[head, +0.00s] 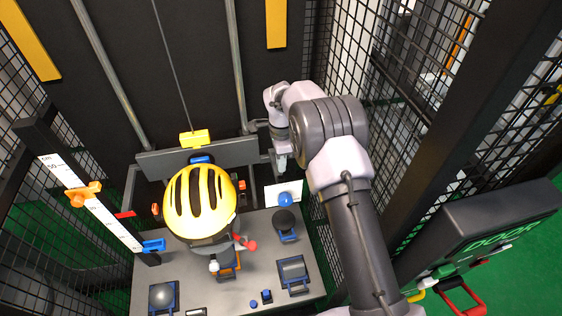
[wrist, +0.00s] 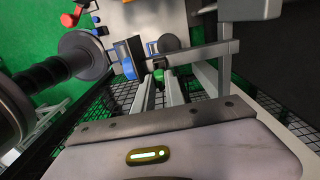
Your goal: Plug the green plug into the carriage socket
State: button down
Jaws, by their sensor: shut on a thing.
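My gripper (head: 282,163) hangs at the right end of the grey carriage crossbar (head: 225,153), pointing down, and its fingertips are small in the head view. In the wrist view my gripper (wrist: 158,88) has its two grey fingers closed around the green plug (wrist: 159,73), whose end shows between the tips. The plug cannot be made out in the head view. A grey frame bar (wrist: 205,52) lies just beyond and beside the fingertips. The carriage socket cannot be clearly told in either view, nor whether the plug touches anything.
A yellow helmet (head: 199,203) stands left of the gripper, over a grey table (head: 188,252). A blue ball (head: 285,199) and a dark ball (head: 284,220) sit below the gripper. Mesh fence (head: 400,130) stands close on the right. A scale (head: 92,205) stands at left.

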jog(key=shift+f, duration=0.1)
jog(key=shift+f+b, duration=0.25)
jog(key=shift+b, duration=0.2)
jog(key=shift+f, duration=0.1)
jog(key=shift+f+b, duration=1.1)
jog(key=shift+f, duration=0.2)
jog(key=shift+f+b, duration=0.2)
jog(key=shift+b, duration=0.15)
jog(key=c, duration=1.3)
grip_release()
notch_tip(320, 180, up, 18)
jog(key=p, duration=0.3)
jog(key=shift+f, duration=0.25)
